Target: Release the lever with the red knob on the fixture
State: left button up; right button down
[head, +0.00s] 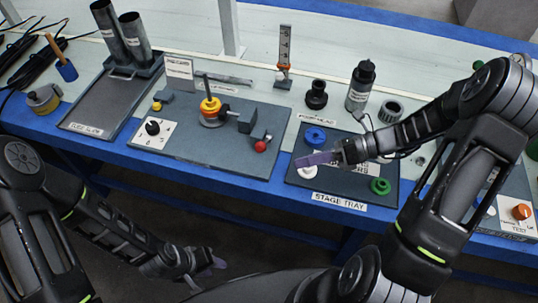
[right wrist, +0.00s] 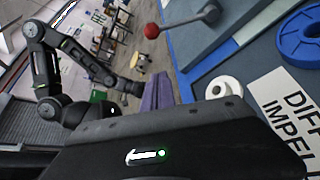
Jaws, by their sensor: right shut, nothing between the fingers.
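The fixture (head: 180,143) is a dark grey plate on the bench with a yellow and orange part around an upright post. The lever's red knob (head: 261,146) is at the fixture's right front; it also shows in the right wrist view (right wrist: 152,31), where a grey lever arm (right wrist: 185,21) runs from it to the fixture. My right gripper (head: 305,159) is shut and empty over the stage tray, to the right of the knob and apart from it; its purple fingers also show in the right wrist view (right wrist: 157,92). My left gripper (head: 212,264) hangs low in front of the bench; its jaw opening is unclear.
The stage tray (head: 300,184) holds a blue ring (head: 316,136), a white ring (head: 308,171) and a green ring (head: 380,186). A black-and-white dial (head: 152,128) is at the fixture's left.

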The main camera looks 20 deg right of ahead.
jog(key=x, duration=0.9)
jog(key=shift+a+f+b, duration=0.1)
jog(key=shift+a+b, duration=0.25)
jog(key=shift+w+d+r, duration=0.25)
jog(key=shift+w+r, duration=0.85)
jog(key=shift+w, duration=0.05)
pick_arm(q)
jog(key=shift+f+p, duration=0.1)
jog(key=shift+p, duration=0.2)
pick_arm(e)
jog(key=shift+w+r, duration=0.25)
jog(key=shift+r, duration=0.05)
